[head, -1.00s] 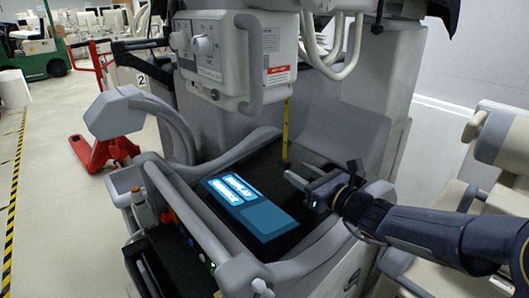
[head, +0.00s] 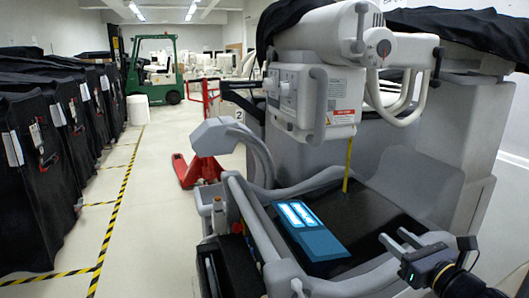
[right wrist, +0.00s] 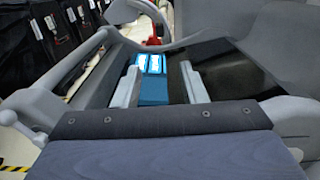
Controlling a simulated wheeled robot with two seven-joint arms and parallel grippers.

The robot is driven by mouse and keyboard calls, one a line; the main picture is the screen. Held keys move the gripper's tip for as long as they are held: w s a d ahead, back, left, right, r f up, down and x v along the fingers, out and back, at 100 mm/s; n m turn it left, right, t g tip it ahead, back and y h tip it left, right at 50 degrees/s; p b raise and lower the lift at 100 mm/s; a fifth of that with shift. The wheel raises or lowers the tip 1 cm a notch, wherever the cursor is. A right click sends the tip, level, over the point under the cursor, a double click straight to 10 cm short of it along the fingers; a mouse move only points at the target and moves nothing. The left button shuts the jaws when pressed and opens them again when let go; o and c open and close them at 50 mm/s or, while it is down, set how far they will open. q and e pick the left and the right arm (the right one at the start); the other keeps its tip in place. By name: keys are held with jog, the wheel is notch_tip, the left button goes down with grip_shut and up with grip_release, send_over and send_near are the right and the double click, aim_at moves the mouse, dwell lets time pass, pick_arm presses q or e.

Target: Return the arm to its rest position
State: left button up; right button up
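My right gripper (head: 398,239) is at the lower right of the head view, over the right front rim of a grey machine. Its two fingers stand apart with nothing between them. In the right wrist view the open gripper (right wrist: 158,82) points toward the blue box. My right forearm is mostly cut off by the lower right edge. My left gripper and arm are not in view.
A blue box with white panels (head: 315,238) lies on the machine's dark tray (head: 385,208); the box also shows in the right wrist view (right wrist: 153,90). Black covered carts (head: 40,165) line the left. A green forklift (head: 158,70) stands behind.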

jog(key=s+a+n+g+y+p, duration=0.3)
jog(key=s+a+n+g+y, duration=0.3)
jog(key=s+a+n, duration=0.75)
pick_arm(q)
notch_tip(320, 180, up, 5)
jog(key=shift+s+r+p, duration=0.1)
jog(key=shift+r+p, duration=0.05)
jog(key=shift+p, duration=1)
pick_arm(e)
jog(key=s+d+f+n+g+h, duration=0.2)
jog(key=s+f+n+h, duration=0.1)
jog(key=s+n, duration=0.3)
jog(key=s+d+f+n+g+h, duration=0.3)
jog(key=s+n, duration=0.4)
jog(key=n, duration=0.4)
jog(key=shift+f+h, duration=0.6)
jog(key=shift+h, duration=0.4)
